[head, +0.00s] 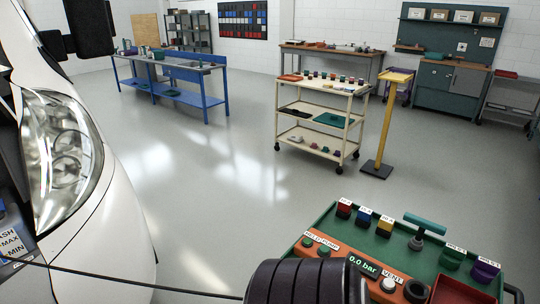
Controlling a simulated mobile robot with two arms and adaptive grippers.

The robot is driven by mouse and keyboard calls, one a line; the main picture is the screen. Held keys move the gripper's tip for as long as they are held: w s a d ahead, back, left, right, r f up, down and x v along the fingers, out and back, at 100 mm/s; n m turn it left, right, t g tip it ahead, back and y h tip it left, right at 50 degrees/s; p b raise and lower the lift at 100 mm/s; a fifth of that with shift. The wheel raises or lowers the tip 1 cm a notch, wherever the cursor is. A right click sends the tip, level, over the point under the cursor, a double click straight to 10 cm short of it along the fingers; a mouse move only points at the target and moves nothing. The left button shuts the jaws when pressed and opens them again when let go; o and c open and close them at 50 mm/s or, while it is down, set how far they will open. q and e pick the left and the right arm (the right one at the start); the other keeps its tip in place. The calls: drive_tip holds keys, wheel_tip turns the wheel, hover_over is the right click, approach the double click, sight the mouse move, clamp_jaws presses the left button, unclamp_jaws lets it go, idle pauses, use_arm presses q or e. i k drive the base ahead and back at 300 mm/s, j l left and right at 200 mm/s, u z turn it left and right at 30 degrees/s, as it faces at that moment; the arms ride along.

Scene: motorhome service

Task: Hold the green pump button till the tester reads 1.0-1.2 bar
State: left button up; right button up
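The tester is an orange panel (345,262) on a green-topped cart (398,250) at the lower right of the head view. Its display (362,265) reads 0.0 bar. Two small green buttons, one (307,242) farther left and one (324,250) nearer the display, sit by a label that seems to read HOLD PUMP. A white button (388,285) sits below the VENT label. A black ribbed thing (306,284) covers the panel's near side; I cannot tell what it is. Neither gripper can be made out, and nothing is seen touching the green buttons.
A white vehicle front (110,215) fills the left side. A thin black line (120,283) runs from it toward the ribbed thing. A T-handled tool (420,232) and coloured blocks stand on the cart. A cream trolley (322,120) and yellow stand (385,125) are behind. The middle floor is clear.

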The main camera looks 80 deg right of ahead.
sight(324, 249)
drive_tip(key=z, duration=3.1)
